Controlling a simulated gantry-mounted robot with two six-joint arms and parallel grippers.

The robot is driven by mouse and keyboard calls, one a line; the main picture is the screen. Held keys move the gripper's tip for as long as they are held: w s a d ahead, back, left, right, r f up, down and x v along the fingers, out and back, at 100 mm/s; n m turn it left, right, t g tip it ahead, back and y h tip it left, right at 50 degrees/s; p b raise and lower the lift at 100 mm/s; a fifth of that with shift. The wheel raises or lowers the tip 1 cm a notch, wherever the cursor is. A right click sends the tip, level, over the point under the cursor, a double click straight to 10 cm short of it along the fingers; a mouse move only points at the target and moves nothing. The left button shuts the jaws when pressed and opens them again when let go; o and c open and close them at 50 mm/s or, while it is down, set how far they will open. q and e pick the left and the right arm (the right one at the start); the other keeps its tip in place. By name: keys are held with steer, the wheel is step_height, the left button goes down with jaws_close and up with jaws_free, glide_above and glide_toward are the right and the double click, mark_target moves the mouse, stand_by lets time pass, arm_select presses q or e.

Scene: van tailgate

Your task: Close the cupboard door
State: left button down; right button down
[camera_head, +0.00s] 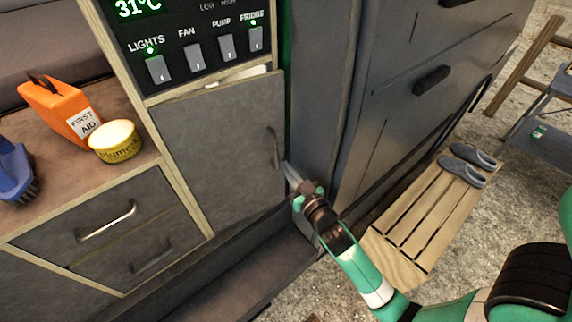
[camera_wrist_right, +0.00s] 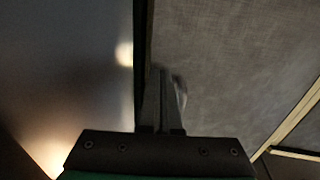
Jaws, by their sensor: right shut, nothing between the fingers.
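The grey cupboard door (camera_head: 215,145) hangs under the switch panel, with its vertical handle (camera_head: 273,148) near its right edge. It appears slightly ajar; a pale item shows in a narrow gap above its top edge. My right gripper (camera_head: 291,173) is shut and empty, at the door's lower right edge just below the handle. In the right wrist view, the shut fingers (camera_wrist_right: 161,95) lie over the edge of the grey door panel (camera_wrist_right: 225,70), close to the partly hidden handle (camera_wrist_right: 181,92). I cannot tell whether they touch the door. My left gripper is out of view.
A dark grey cabinet (camera_head: 325,80) stands close to the right of the door. Drawers (camera_head: 105,215) lie at lower left. An orange first aid box (camera_head: 60,108), a yellow tin (camera_head: 116,141) and a blue brush (camera_head: 15,170) sit on the counter. Slippers (camera_head: 465,165) rest on a slatted wooden step (camera_head: 415,215).

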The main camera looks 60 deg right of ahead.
mark_target(281, 160)
steer(key=shift+w+d, duration=0.25)
steer(key=shift+w, duration=0.1)
steer(key=shift+x, duration=1.45)
steer(key=shift+s, duration=0.25)
